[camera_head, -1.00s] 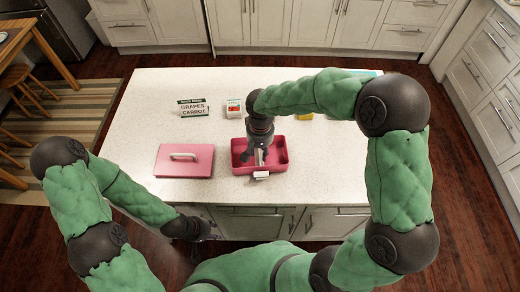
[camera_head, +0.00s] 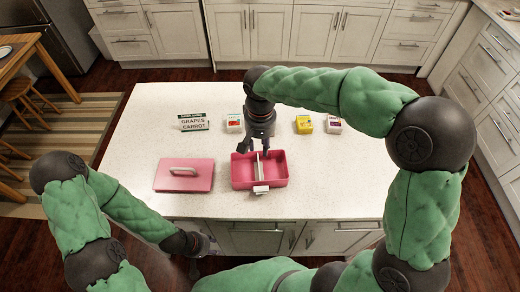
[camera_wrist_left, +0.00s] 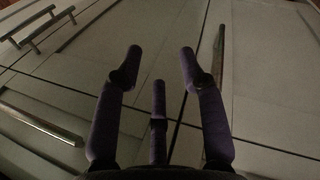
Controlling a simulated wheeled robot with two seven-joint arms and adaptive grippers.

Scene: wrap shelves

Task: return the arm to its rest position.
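My right gripper (camera_head: 256,147) hangs over the back edge of the pink lunch box (camera_head: 276,183), its fingers spread and holding nothing that I can see. The arm reaches in from the right. A pale divider (camera_head: 258,168) stands inside the box and splits it into left and right compartments; both look empty. My left gripper (camera_head: 206,244) is low in front of the counter, beside the cabinet doors. In the left wrist view its fingers (camera_wrist_left: 155,65) are apart with nothing between them.
The pink lid (camera_head: 184,183) with a handle lies left of the box. A sign reading GRAPES CARROT (camera_head: 193,122) stands behind it. A red-and-white carton (camera_head: 235,123), a yellow carton (camera_head: 304,124) and a white-and-purple carton (camera_head: 334,124) stand along the back. The counter's right side (camera_head: 345,190) is clear.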

